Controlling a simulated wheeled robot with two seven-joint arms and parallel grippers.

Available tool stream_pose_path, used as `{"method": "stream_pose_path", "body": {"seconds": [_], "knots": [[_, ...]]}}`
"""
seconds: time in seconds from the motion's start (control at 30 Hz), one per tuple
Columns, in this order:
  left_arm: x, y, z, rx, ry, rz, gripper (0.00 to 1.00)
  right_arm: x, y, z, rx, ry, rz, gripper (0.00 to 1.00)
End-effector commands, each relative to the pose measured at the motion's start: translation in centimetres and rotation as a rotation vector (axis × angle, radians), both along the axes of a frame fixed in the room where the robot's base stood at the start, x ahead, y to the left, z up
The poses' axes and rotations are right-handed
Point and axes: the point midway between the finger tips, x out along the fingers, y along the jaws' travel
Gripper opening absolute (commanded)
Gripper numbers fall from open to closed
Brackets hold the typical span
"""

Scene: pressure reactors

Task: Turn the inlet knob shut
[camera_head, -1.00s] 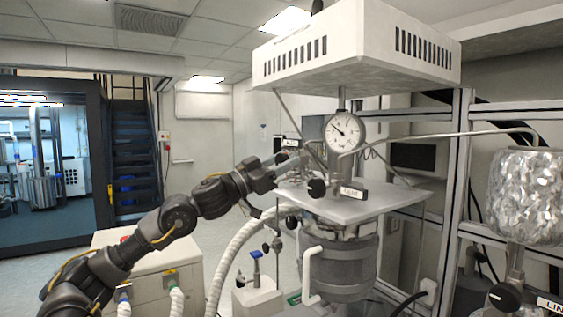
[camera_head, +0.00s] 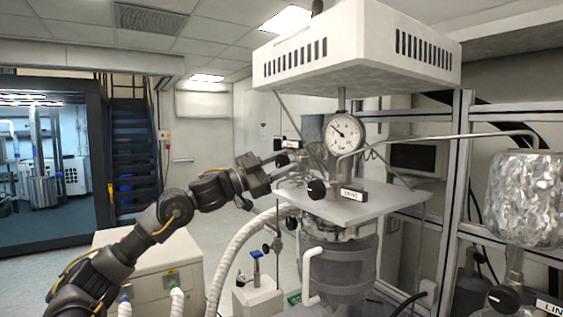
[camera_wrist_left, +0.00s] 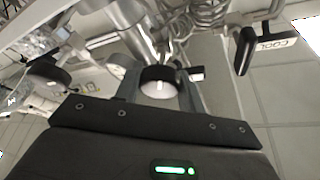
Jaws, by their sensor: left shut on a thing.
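My left gripper (camera_head: 284,160) reaches the left side of the reactor's top plate in the head view. In the left wrist view, its two fingers (camera_wrist_left: 160,96) are shut on a round black knob (camera_wrist_left: 158,74) with a white pointer mark on its face. The mark stands roughly upright in that picture. A pale label beside this knob is mostly hidden, so I cannot read it. My right gripper is not in view.
A black handle (camera_wrist_left: 244,50) labelled COOL is close on the right in the wrist view. The pressure gauge (camera_head: 343,133) and thin tubes stand nearby. A white hose (camera_head: 240,243) hangs below.

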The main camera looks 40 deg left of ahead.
Motion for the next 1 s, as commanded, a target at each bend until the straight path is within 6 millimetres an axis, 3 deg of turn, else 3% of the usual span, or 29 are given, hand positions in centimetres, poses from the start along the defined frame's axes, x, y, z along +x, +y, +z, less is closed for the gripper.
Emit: {"method": "stream_pose_path", "body": {"seconds": [1.0], "knots": [[0.0, 0.0, 0.5, 0.893, -0.269, 0.001, 0.17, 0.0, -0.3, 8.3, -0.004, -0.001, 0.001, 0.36]]}}
